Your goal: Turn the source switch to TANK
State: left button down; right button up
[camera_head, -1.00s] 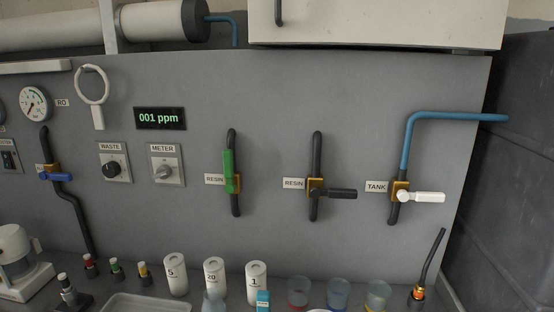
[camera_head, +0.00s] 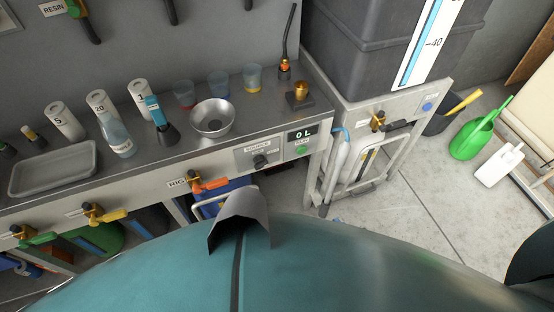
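The source switch (camera_head: 261,161) is a small dark knob on a grey panel, set in the front edge of the counter. The word SOURCE shows above it. The smaller lettering and the way the knob points are too small to read. To its right on the same panel are a display (camera_head: 300,133) reading 0 L and a green button (camera_head: 302,149). Neither of my grippers is in view, and nothing touches the switch.
An orange-handled valve (camera_head: 208,184) labelled RIG sits left of the switch. A steel bowl (camera_head: 212,117) and a brass fitting (camera_head: 300,92) stand on the counter above. A dark grey tank (camera_head: 375,45) stands to the right. Bare floor (camera_head: 440,195) lies right of the counter.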

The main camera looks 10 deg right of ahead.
aim_at(260, 161)
jog(key=l, duration=0.65)
jog(key=k+l, duration=0.1)
jog(key=l, duration=0.55)
jog(key=i+l, duration=0.1)
jog(key=l, duration=0.5)
jog(key=i+u, duration=0.05)
